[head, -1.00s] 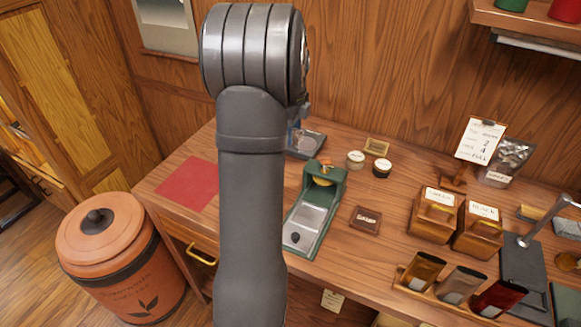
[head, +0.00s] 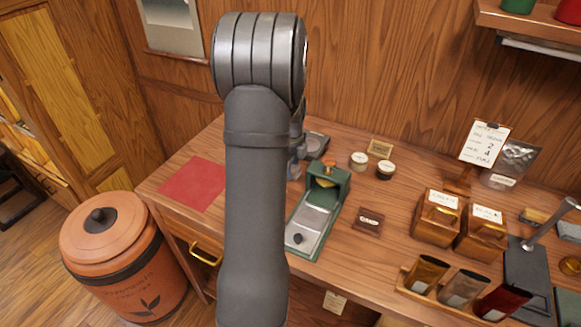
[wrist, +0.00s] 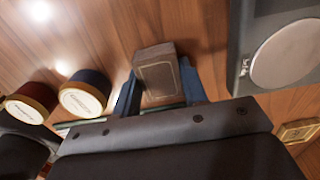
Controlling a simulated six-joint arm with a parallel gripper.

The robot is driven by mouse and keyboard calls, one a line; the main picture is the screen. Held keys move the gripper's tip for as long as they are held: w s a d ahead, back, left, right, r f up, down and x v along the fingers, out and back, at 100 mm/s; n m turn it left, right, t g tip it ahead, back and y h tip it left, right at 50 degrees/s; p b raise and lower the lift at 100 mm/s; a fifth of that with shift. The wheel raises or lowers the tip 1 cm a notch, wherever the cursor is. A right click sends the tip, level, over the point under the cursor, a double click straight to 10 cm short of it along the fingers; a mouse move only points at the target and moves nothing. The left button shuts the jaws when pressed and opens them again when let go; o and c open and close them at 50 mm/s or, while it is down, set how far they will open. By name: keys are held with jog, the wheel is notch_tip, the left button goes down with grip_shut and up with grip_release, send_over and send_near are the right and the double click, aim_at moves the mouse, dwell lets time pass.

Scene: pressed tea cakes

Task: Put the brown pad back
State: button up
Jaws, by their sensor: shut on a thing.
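In the wrist view my gripper (wrist: 158,73) is shut on a small brown block, which looks like the brown pad (wrist: 156,82). It sits between the two blue fingers, with a paler face and a thin light border line. Wood shows beyond it; I cannot tell how high it is held. In the head view my arm hides the pad and most of the gripper. A small dark brown piece with a pale label (head: 368,220) lies on the bench, right of the green press (head: 323,205).
Two round labelled jars (head: 372,165) stand at the back; in the wrist view they (wrist: 60,98) are left of the gripper. A scale with a round plate (wrist: 290,52) is at its right. A red mat (head: 193,184) lies on the left. Wooden boxes (head: 455,224) stand on the right.

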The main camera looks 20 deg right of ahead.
jog(key=o, duration=0.9)
jog(key=shift+f, duration=0.1)
jog(key=shift+o, duration=0.2)
notch_tip(320, 180, up, 12)
notch_tip(320, 180, down, 12)
jog(key=shift+f, duration=0.1)
jog(key=shift+r, duration=1.95)
